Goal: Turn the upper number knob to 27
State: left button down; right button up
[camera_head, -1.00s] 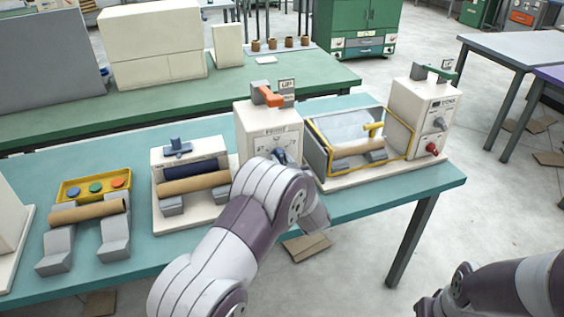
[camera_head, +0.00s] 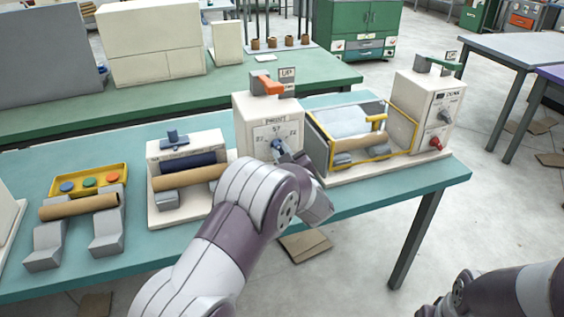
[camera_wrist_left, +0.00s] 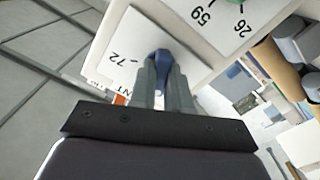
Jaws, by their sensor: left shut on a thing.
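The cream machine with the orange lever carries a white dial panel (camera_head: 267,133) with printed numbers on its front. The upper knob (camera_wrist_left: 158,60) is blue and shows between my fingers in the left wrist view; a bit of blue also shows in the head view (camera_head: 278,146). My left gripper (camera_wrist_left: 163,76) is shut on this knob, and the number 72 is printed beside it. The fingers hide part of the knob, so I cannot tell its exact setting. A green knob (camera_wrist_left: 235,3) sits on another panel with 59 and 26. My right gripper is not in view.
The orange lever (camera_head: 267,84) is on top of the machine, by an UP sign. A yellow guard frame (camera_head: 413,130) stands just right of my left wrist. A brown roll (camera_head: 190,178) lies on a stand to the left. The teal bench's front right corner (camera_head: 455,175) is clear.

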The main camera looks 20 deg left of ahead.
pick_arm(q)
jog(key=n+b, duration=0.5)
jog(key=shift+f, duration=0.3)
jog(key=shift+r+n+b, duration=0.15)
jog(key=shift+n+b, duration=0.75)
jog(key=shift+b, duration=0.1)
jog(key=shift+r, duration=0.1)
jog(key=c, duration=1.1)
grip_release()
jog(key=v, duration=1.2)
jog(key=shift+s+d, duration=0.2)
jog(key=shift+s, duration=0.1)
